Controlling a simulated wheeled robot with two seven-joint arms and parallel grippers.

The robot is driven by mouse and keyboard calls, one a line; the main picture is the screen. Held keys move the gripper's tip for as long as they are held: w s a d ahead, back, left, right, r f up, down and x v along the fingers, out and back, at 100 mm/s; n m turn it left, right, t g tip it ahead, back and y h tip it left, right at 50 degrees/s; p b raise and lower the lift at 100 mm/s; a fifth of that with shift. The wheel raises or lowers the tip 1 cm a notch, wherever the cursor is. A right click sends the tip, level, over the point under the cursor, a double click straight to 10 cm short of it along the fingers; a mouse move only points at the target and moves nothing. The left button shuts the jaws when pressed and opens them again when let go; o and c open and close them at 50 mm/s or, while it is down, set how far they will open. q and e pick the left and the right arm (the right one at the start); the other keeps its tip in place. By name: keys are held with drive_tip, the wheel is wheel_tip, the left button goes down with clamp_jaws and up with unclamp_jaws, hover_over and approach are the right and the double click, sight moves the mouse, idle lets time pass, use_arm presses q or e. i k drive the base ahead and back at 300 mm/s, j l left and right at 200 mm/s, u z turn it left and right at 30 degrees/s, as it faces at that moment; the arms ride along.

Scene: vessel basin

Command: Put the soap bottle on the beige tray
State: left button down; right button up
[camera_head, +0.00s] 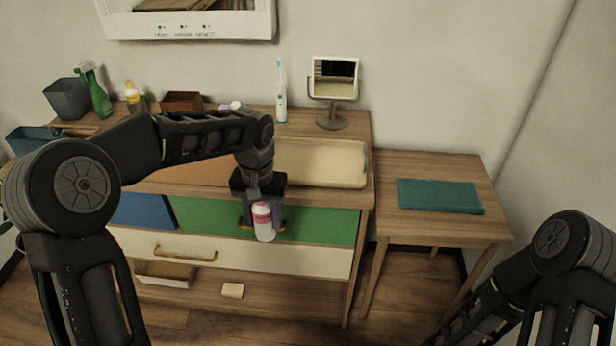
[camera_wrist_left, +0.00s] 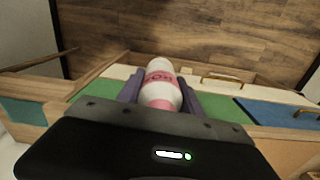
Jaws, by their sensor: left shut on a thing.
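The soap bottle (camera_head: 264,224) is white with a pink label and pink top. My left gripper (camera_head: 262,212) is shut on it and holds it in the air in front of the dresser's green drawer. In the left wrist view the bottle (camera_wrist_left: 161,84) sits between the two fingers of the left gripper (camera_wrist_left: 160,98). The beige tray (camera_head: 335,163) lies on the dresser top, behind and to the right of the left gripper. Its left part is hidden by my left arm. My right arm shows at the lower right, but its gripper is out of view.
A teal folded cloth (camera_head: 440,196) lies on the side table (camera_head: 401,168). An electric toothbrush (camera_head: 281,95) and a mirror on a stand (camera_head: 334,80) stand behind the tray. A green spray bottle (camera_head: 97,93) and a brown box (camera_head: 181,102) stand further left. The tray's visible part looks empty.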

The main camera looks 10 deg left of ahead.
sight(340, 164)
drive_tip(key=z, duration=1.6)
drive_tip(key=k+j, duration=0.1)
drive_tip(key=j, duration=0.75)
drive_tip(key=k+j+z, duration=0.1)
drive_tip(key=j, duration=0.3)
